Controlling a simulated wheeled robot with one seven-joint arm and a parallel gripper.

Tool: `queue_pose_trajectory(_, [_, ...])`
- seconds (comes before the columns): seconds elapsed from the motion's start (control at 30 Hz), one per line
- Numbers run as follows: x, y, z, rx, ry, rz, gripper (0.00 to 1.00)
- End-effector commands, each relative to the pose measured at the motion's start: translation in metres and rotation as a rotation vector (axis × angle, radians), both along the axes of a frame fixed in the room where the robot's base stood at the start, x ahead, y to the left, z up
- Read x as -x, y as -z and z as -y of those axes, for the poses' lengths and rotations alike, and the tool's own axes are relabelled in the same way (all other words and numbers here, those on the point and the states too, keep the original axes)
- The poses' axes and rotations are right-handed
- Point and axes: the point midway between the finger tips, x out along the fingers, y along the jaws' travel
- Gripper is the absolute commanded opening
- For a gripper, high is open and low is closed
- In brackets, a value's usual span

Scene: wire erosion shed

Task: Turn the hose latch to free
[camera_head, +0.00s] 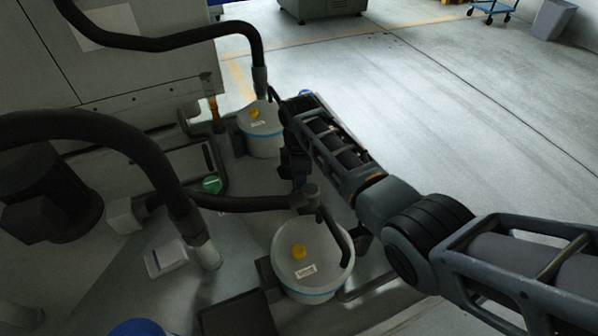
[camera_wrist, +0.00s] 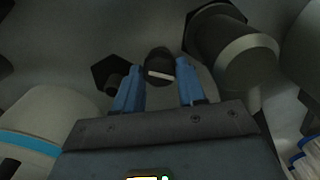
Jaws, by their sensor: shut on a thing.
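My gripper (camera_wrist: 160,85) shows two blue fingers in the wrist view, one on each side of a small dark knob (camera_wrist: 159,58), which seems to be the hose latch. The fingers are shut on it. A white line on the knob lies nearly level, dipping slightly to the right. A thick dark hose end (camera_wrist: 222,45) is just right of the knob. In the head view my gripper (camera_head: 297,178) reaches down between two white buckets, and the latch is hidden there.
A white bucket with a yellow cap (camera_head: 283,262) stands in front; a similar bucket (camera_head: 262,140) stands behind. Dark hoses (camera_head: 240,203) arch in from the left. A grey machine cabinet (camera_head: 120,75) fills the upper left.

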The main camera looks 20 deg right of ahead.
Motion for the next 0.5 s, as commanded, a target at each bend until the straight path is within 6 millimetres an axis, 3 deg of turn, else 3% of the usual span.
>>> queue_pose_trajectory(0.5, [0.0,-0.0019,0.001,0.002,0.481,-0.002,0.09])
